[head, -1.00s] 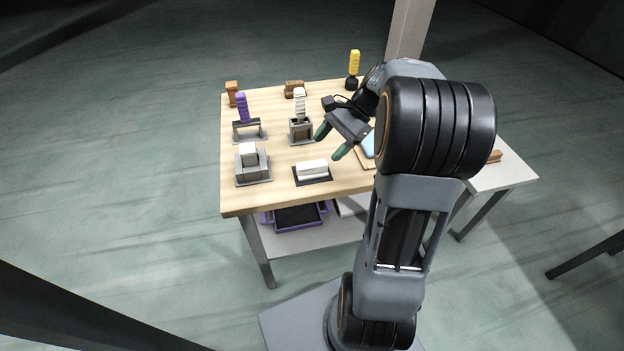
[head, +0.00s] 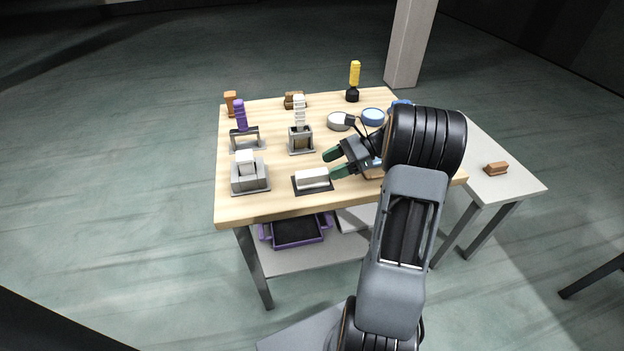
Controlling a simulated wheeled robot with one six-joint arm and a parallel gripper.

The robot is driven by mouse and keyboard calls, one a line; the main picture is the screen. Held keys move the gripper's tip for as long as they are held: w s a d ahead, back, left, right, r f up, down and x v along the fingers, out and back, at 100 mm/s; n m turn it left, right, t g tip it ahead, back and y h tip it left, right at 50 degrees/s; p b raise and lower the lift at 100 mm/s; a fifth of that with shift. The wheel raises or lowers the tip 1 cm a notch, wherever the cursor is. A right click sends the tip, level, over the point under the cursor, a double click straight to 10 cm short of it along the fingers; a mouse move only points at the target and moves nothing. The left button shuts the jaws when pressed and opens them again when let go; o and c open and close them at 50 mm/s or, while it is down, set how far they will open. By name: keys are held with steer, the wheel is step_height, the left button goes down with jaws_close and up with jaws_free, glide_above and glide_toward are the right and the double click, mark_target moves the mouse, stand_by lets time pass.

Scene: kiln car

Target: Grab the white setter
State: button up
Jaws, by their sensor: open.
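A white bar-shaped block (head: 313,178) lies on a small dark mat near the table's front edge; it may be the white setter. Two other white things are on the table: a pale block (head: 246,162) seated in a grey stand at the left, and a white ribbed upright piece (head: 299,112) in a grey holder behind the bar. My gripper (head: 335,163) is open, its green fingertips pointing left. It is just right of and behind the bar, with nothing seen between the fingers. I cannot tell its exact height.
A purple handle (head: 240,115) on a grey stand, a yellow handle (head: 354,76), brown blocks (head: 294,100) and round tins (head: 338,121) stand farther back. A purple tray (head: 297,232) is on the shelf below. A side table (head: 505,180) at right holds a brown block.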

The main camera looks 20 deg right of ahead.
mark_target(316, 172)
steer(key=shift+b+x, duration=0.45)
steer(key=shift+x, duration=2.35)
steer(key=shift+r, duration=0.1)
steer(key=c, duration=1.1)
steer(key=shift+o, duration=0.2)
